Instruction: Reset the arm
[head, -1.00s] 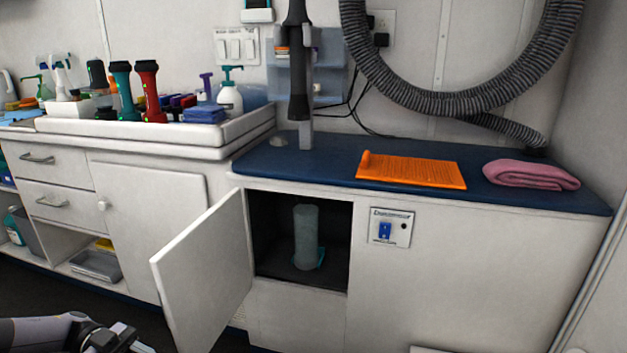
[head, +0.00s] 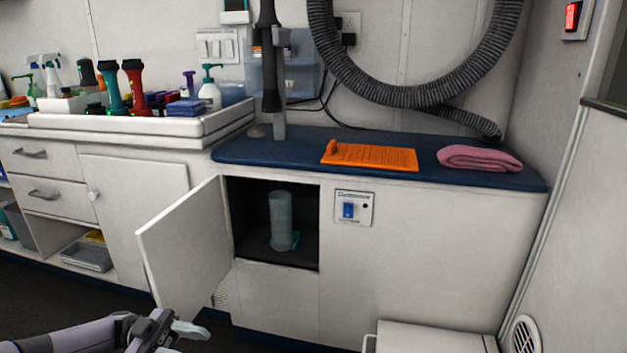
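My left gripper (head: 186,338) is low in the head view, in front of the open white cabinet door (head: 185,245). Its two pale fingertips are apart with nothing visible between them. The lower part of the gripper is cut off by the frame's bottom edge. My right gripper is not in view. The cabinet compartment (head: 255,253) stands open and holds an upright grey-green cylinder (head: 280,220).
A blue counter (head: 300,152) carries an orange mat (head: 370,157) and a folded pink towel (head: 478,158). A white box-like step (head: 430,338) stands on the floor at the front right. A thick grey hose (head: 440,95) hangs above the counter.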

